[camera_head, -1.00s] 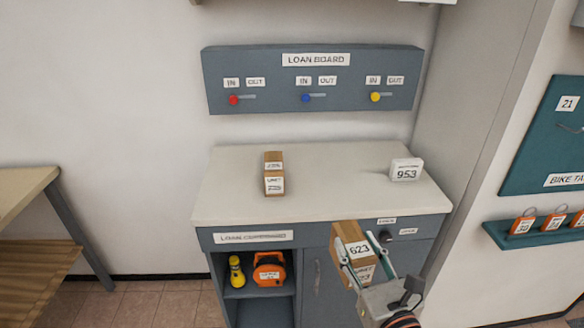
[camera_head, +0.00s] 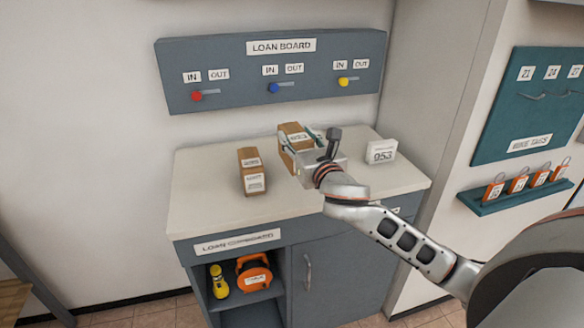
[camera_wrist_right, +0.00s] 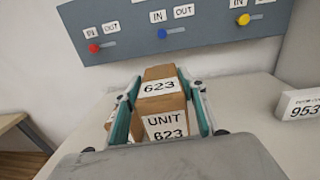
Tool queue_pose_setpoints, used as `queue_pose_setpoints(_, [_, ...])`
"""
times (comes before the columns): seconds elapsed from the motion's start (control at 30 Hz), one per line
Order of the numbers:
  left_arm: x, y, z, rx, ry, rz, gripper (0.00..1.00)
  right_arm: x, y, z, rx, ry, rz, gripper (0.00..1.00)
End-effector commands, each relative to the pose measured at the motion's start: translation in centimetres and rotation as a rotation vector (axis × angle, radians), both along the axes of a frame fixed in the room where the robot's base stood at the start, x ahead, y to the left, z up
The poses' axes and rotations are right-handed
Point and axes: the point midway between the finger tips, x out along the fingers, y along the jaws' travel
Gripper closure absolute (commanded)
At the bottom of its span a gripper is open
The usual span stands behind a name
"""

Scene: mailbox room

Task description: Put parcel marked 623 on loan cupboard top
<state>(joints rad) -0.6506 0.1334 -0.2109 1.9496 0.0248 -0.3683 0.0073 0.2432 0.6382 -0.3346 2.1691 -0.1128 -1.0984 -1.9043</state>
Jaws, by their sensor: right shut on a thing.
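The brown parcel marked 623 (camera_wrist_right: 162,104) is between the two fingers of my right gripper (camera_wrist_right: 163,118), which is shut on it. In the head view the parcel (camera_head: 293,132) is over the back middle of the loan cupboard top (camera_head: 200,200), partly hidden by my right gripper (camera_head: 305,150). I cannot tell whether it touches the top. The cupboard is grey-blue with a pale top and a label on its front. My left gripper is not in view.
Another brown parcel (camera_head: 252,172) stands on the top, left of the held one. A white block marked 953 (camera_head: 381,151) stands at the right. The loan board (camera_head: 270,70) is on the wall behind. Bare top lies at the front left.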

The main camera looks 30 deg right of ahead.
Motion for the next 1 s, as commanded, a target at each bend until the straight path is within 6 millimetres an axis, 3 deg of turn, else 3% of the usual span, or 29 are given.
queue_pose_setpoints(0.03, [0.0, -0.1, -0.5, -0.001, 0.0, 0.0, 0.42, 1.2, -1.3, 2.0, 0.0, -0.014, -0.016, 0.95])
queue_pose_setpoints(0.2, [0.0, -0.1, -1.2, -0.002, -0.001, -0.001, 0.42, 3.6, -4.5, 6.8, 0.009, -0.006, -0.05, 0.95])
queue_pose_setpoints(0.33, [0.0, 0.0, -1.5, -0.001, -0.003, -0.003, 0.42, 4.5, -6.0, 9.4, 0.019, -0.001, -0.06, 0.95])
queue_pose_setpoints(0.47, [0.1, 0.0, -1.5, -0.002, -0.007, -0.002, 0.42, 4.8, -6.7, 10.5, 0.025, 0.005, -0.064, 0.95])
queue_pose_setpoints(0.63, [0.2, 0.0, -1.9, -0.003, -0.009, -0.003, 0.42, 4.9, -6.8, 8.4, 0.028, 0.012, -0.064, 0.95])
queue_pose_setpoints(1.0, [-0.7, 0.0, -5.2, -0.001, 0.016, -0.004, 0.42, 4.9, -6.8, -0.6, 0.03, 0.014, -0.064, 0.95])
